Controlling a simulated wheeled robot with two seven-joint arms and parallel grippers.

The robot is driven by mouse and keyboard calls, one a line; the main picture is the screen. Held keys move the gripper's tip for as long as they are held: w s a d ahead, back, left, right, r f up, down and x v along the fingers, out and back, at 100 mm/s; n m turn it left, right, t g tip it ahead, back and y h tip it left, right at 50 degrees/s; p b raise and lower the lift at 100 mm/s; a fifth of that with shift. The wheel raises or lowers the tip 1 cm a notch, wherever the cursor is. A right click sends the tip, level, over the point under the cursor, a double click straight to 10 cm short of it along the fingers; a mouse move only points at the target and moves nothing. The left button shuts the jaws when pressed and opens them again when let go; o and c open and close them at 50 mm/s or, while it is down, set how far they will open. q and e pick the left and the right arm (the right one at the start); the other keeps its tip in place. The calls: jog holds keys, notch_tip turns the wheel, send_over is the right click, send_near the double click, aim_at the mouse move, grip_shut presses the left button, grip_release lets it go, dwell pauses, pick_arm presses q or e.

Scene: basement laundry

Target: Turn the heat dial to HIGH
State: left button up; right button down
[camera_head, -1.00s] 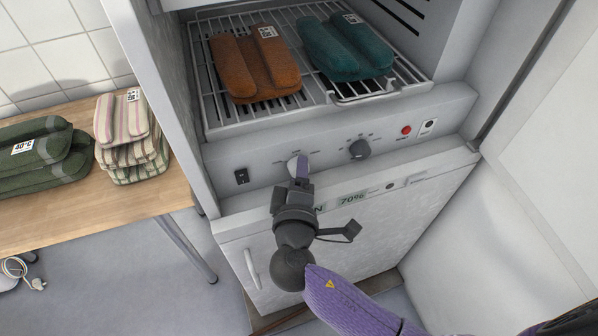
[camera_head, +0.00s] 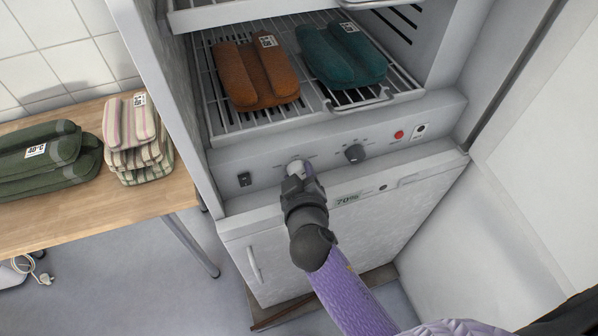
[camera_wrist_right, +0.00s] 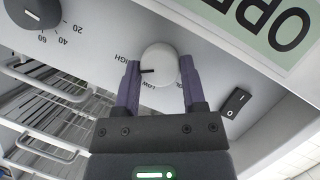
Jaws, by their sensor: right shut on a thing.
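The heat dial is a white round knob on the grey control panel, at the left of the panel in the head view (camera_head: 295,166) and in the middle of the right wrist view (camera_wrist_right: 160,62). My right gripper (camera_head: 302,172) has its purple fingers on either side of the dial, shut on it, as the right wrist view also shows (camera_wrist_right: 160,84). The dial's black pointer line faces left in that upside-down view, between the HIGH label (camera_wrist_right: 128,58) and the LOW label (camera_wrist_right: 150,86). In the head view the gripper partly hides the dial. My left gripper is not in view.
A dark dial (camera_head: 355,153), a red light (camera_head: 399,134) and a black switch (camera_head: 244,179) are on the same panel. Above it, a wire rack holds orange (camera_head: 255,75) and teal (camera_head: 340,55) folded cloths. A wooden table (camera_head: 90,225) with folded towels stands left.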

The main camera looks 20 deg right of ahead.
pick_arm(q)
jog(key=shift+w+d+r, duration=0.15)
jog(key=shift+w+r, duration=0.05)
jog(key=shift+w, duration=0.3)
pick_arm(e)
jog(key=shift+y, duration=0.3)
